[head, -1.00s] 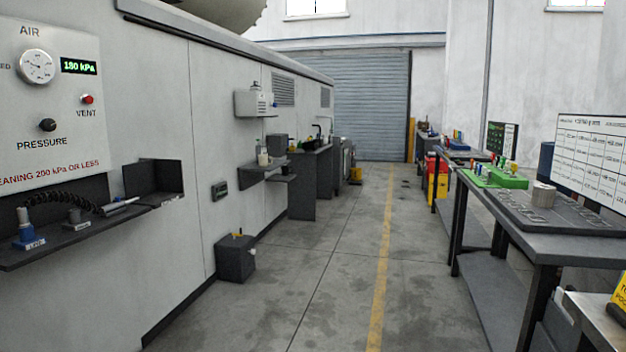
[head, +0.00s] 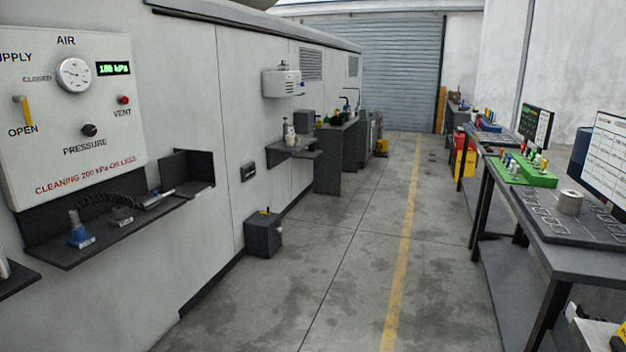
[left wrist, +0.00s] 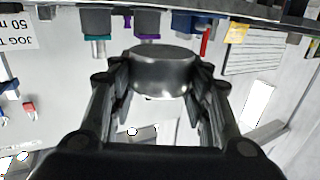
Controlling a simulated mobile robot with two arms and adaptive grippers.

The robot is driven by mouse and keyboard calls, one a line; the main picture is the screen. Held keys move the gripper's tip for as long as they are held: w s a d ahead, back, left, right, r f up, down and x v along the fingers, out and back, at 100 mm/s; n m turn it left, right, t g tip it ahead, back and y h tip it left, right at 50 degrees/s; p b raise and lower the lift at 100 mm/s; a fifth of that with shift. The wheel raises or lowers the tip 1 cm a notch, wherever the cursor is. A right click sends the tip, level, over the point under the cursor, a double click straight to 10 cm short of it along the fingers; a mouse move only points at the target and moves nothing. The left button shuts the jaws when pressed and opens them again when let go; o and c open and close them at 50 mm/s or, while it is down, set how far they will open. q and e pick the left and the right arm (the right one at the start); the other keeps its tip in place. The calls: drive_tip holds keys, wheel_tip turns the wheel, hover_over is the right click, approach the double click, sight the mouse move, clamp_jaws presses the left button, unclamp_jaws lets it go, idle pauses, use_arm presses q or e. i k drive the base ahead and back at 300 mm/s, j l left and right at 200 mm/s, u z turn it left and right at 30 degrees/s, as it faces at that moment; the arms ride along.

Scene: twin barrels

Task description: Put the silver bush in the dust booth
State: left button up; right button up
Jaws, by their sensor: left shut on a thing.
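In the left wrist view, my left gripper (left wrist: 158,88) is shut on a short, shiny grey metal cylinder, which looks like the silver bush (left wrist: 160,66). The cylinder is between the two fingers, and its round end shows. A dark open-fronted nook (head: 188,172), which may be the dust booth, stands at the right end of the shelf under the air panel in the head view. No lettering on it can be read. Neither gripper shows in the head view, and my right gripper is in neither view.
The air panel (head: 72,105) reads 180 kPa. Its shelf (head: 100,243) holds a blue-based nozzle (head: 79,232) and a coiled hose. A dark box (head: 263,234) stands on the floor by the wall. A bench (head: 575,256) at right bears a pale metal cylinder (head: 570,203). The aisle floor between is clear.

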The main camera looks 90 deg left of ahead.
sight(190, 188)
drive_tip(key=j+u, duration=0.45)
drive_tip(key=i+j+u, duration=0.15)
drive_tip(key=j+u, duration=0.3)
drive_tip(key=i+j+u, duration=0.15)
drive_tip(key=u, duration=0.25)
drive_tip(key=i+j+u, duration=0.25)
drive_tip(key=j+u, duration=0.2)
drive_tip(key=i+j+u, duration=0.15)
drive_tip(key=u, duration=0.3)
drive_tip(key=i+u, duration=0.85)
drive_tip(key=i+l+u, duration=0.2)
drive_tip(key=i+u, duration=0.2)
drive_tip(key=i, duration=0.25)
drive_tip(key=i+l+u, duration=1.2)
drive_tip(key=l, duration=0.25)
drive_tip(key=i+j, duration=0.05)
